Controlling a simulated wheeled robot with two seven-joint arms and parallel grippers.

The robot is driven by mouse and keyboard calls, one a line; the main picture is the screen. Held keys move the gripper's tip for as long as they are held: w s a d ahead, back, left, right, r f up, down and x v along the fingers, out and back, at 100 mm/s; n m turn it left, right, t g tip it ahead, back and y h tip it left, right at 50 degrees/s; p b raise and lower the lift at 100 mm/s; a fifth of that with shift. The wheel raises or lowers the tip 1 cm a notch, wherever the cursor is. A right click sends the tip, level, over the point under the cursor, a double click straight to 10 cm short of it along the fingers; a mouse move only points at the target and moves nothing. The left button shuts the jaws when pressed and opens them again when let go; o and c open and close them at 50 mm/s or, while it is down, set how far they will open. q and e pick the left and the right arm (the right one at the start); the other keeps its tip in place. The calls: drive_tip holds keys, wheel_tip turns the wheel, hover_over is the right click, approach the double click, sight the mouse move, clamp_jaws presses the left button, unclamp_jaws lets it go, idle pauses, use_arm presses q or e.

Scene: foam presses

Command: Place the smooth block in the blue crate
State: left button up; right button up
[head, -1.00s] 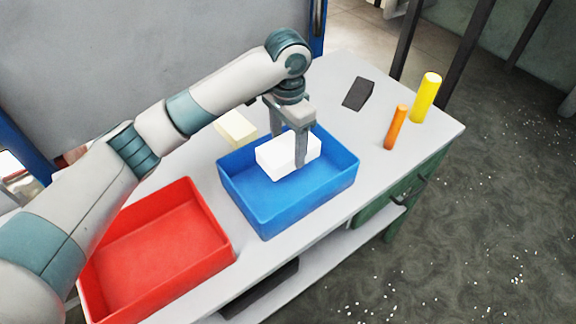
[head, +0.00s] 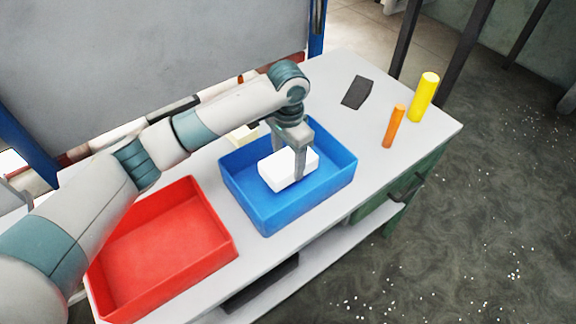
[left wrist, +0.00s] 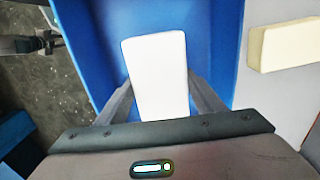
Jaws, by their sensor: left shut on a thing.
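A smooth white block (head: 281,171) is between the fingers of my left gripper (head: 288,165), which is shut on it. The block is inside the outline of the blue crate (head: 262,212), low between its walls; I cannot tell whether it touches the floor. In the left wrist view the white block (left wrist: 157,75) lies between the two fingers, with the blue crate (left wrist: 215,50) around it. My right gripper is in neither view.
A red crate (head: 222,237) stands left of the blue one. A cream block (head: 243,132) lies behind the blue crate, partly hidden by my arm; it also shows in the left wrist view (left wrist: 285,45). A dark piece (head: 357,93), an orange cylinder (head: 394,127) and a yellow cylinder (head: 424,97) are at the right.

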sight(288, 168)
use_arm(q)
drive_tip(key=shift+f, duration=0.15)
drive_tip(key=shift+f+p, duration=0.65)
drive_tip(key=shift+f, duration=1.2)
drive_tip(key=o, duration=1)
drive_tip(key=shift+f, duration=0.1)
drive_tip(key=shift+r, duration=0.2)
